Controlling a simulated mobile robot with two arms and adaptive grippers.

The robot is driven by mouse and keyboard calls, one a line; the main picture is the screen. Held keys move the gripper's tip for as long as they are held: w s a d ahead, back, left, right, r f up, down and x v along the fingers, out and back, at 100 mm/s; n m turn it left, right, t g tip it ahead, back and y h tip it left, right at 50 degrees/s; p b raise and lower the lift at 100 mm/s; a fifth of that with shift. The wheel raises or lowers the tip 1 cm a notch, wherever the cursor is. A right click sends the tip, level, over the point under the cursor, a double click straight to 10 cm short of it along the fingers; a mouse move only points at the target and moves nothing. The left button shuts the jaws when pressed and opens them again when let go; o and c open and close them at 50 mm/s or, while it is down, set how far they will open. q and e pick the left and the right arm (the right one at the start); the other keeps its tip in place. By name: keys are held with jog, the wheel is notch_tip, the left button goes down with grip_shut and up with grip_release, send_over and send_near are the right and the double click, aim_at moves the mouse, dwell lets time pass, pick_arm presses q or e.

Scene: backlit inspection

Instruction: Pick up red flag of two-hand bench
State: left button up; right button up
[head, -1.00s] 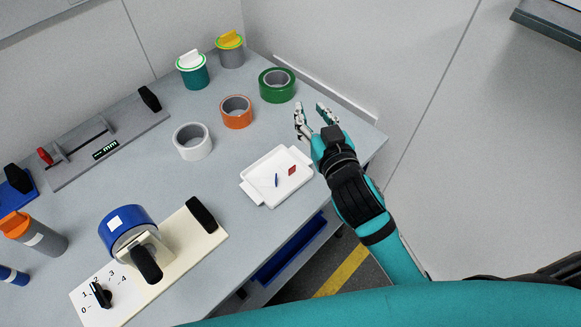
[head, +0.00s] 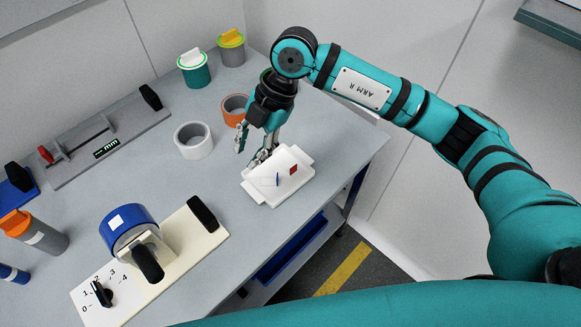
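The red flag (head: 293,170), a small red piece, lies in the white tray (head: 262,196) on the grey bench (head: 215,262). A small blue item (head: 277,180) lies beside it. My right gripper (head: 247,158) points down at the tray's far left edge, its fingers spread apart, with nothing visible between them. It is left of the red flag and apart from it. One finger is close to the tray's rim; I cannot tell whether it touches. My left gripper is out of view.
Lidded jars (head: 194,70) stand at the back. A cream fixture with a blue drum (head: 126,229) is at the front left. The bench's front edge runs close to the tray.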

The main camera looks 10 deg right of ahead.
jog(key=w+d+m+t+h, duration=0.1)
jog(key=w+d+m+h, duration=0.3)
jog(key=d, duration=0.6)
jog(key=n+h+p, duration=0.1)
jog(key=p, duration=0.2)
send_over(295, 166)
notch_tip(295, 166, down, 11)
jog(key=shift+s, duration=0.15)
jog(key=shift+f+p, duration=0.4)
jog(key=shift+f, duration=0.2)
jog(key=f, duration=0.3)
jog(key=f+p, duration=0.1)
jog(key=shift+w+f, duration=0.15)
jog(key=shift+w, duration=0.1)
jog(key=shift+c, duration=0.4)
grip_shut()
